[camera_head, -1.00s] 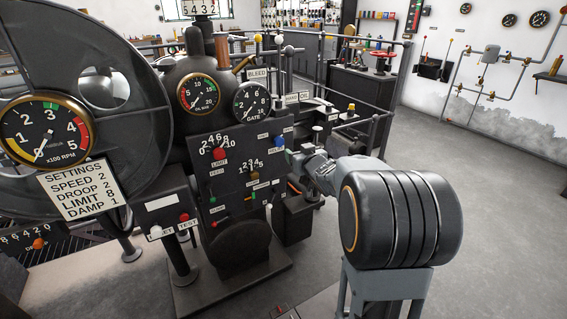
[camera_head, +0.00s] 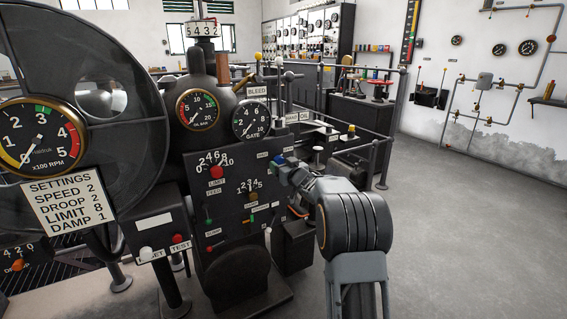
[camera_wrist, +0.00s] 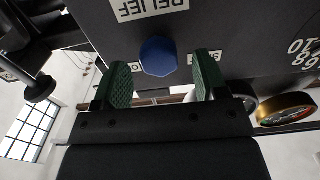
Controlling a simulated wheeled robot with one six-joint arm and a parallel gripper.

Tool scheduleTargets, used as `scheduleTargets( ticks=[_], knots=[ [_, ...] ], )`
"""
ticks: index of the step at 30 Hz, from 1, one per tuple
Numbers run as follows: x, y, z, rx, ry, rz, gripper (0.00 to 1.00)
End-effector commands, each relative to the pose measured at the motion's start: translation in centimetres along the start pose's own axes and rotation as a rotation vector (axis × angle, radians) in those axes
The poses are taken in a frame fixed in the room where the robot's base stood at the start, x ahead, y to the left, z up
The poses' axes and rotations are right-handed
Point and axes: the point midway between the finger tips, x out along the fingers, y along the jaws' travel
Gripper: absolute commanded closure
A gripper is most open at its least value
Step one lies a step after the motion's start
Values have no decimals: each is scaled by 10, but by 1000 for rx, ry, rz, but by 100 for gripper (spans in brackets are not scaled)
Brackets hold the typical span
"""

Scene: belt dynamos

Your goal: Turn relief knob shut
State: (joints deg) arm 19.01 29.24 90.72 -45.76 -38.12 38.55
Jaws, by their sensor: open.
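The blue relief knob (camera_wrist: 158,57) sits on the dark panel in the wrist view, beside a white RELIEF label (camera_wrist: 150,8) that appears upside down. My gripper (camera_wrist: 163,66) is open, with one green-padded finger on each side of the knob and a visible gap on both sides. I cannot tell how far the fingertips reach along the knob's depth. In the head view, the blue knob (camera_head: 278,160) shows small at the panel's upper right, and my gripper (camera_head: 287,168) is right at it, partly hidden by my arm.
The control panel (camera_head: 228,190) also carries a red limit knob (camera_head: 216,172) and other small knobs. A large gauge (camera_head: 40,137) and a settings card (camera_head: 68,203) are at the left. Railings (camera_head: 385,160) stand behind. The floor at the right (camera_head: 470,230) is clear.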

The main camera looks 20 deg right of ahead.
Motion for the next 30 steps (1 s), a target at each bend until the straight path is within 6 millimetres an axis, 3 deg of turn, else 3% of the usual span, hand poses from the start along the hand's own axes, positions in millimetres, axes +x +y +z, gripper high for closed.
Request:
scheduleTargets(
  ticks=[6,18,30],
  knots=[
    [17,0,0,-1,0,0,34],
    [21,0,0,-1,-1,1,34],
    [21,0,0,-1,0,0,72]
  ],
)
